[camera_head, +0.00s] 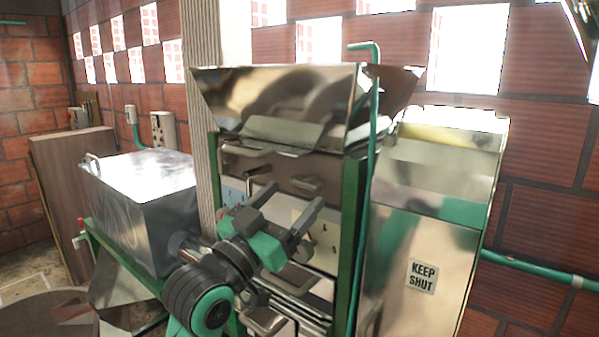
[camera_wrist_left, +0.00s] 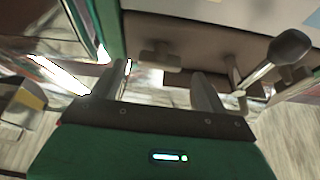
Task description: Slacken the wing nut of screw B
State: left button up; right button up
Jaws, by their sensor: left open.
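My left gripper (camera_head: 292,200) is open in front of the pulper's metal front panel (camera_head: 282,170). It also shows in the left wrist view (camera_wrist_left: 160,88), with its two fingers apart and nothing between the tips. A wing-nut-shaped metal piece (camera_wrist_left: 160,56) sits on the panel just beyond and between the fingertips, apart from them. A similar small piece (camera_head: 306,184) shows on the panel in the head view. I cannot read which screw is B. A lever with a dark round knob (camera_wrist_left: 289,47) is right of the fingers in the wrist view. My right gripper is out of view.
A steel hopper (camera_head: 280,105) tops the green-framed machine. A metal cover marked KEEP SHUT (camera_head: 423,277) stands right of it, beyond a green pipe (camera_head: 371,190). A grey metal box (camera_head: 143,210) is at left. Lower handles (camera_head: 268,320) stick out near my arm.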

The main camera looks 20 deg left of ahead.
aim_at(302, 188)
pick_arm(q)
jog(key=p+x, duration=0.1)
jog(key=x, duration=0.2)
jog(key=shift+w+d, duration=0.15)
jog(key=shift+w, duration=0.15)
jog(key=shift+r, duration=0.1)
jog(key=c, duration=1)
jog(key=shift+n+p, duration=0.35)
jog(key=shift+n, duration=0.05)
jog(key=o, duration=1)
